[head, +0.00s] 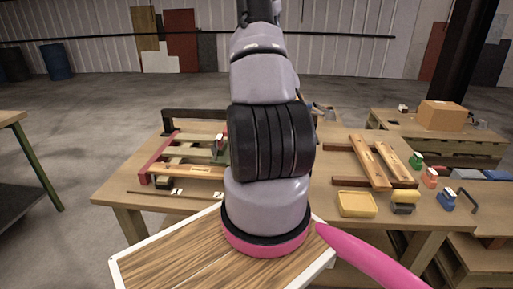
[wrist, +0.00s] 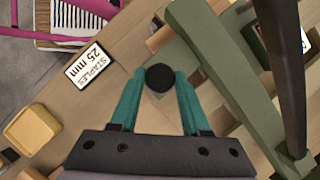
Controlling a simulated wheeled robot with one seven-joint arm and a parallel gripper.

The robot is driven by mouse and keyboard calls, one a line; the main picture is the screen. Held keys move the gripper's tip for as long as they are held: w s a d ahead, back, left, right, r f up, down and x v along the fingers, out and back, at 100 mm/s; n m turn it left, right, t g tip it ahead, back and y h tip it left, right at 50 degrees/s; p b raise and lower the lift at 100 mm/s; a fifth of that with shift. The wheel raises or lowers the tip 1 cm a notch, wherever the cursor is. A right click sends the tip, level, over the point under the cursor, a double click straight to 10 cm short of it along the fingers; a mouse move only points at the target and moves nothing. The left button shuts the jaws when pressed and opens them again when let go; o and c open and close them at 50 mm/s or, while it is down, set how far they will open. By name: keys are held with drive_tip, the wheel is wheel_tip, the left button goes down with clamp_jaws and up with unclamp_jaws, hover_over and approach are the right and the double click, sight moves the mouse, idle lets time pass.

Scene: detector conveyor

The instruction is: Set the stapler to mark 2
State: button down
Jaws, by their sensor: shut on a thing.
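My gripper (wrist: 160,88) has teal fingers, and they are shut on a black round knob (wrist: 160,77). In the head view my arm hides the gripper and the knob. A green frame (wrist: 225,65) runs diagonally just right of the fingers in the wrist view, with a dark bar beside it. A green part (head: 218,146) also shows left of my arm in the head view; I cannot tell whether this is the stapler. No mark 2 is readable. A white plate (wrist: 90,66) reading "STAPLES 25 mm" lies on the bench left of the fingers.
A slatted wooden pallet (head: 188,152) with a red end piece lies on the bench left of my arm. A black bar (head: 195,114) stands behind it. To the right are wooden boards (head: 370,163), a yellow tray (head: 357,204) and several small coloured items. A cardboard box (head: 441,115) stands farther back.

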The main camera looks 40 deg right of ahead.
drive_tip(key=shift+d, duration=0.1)
drive_tip(key=shift+c, duration=1.9)
unclamp_jaws()
drive_tip(key=shift+r, duration=0.1)
drive_tip(key=v, duration=1)
drive_tip(key=shift+d+r, duration=0.2)
drive_tip(key=shift+r, duration=0.05)
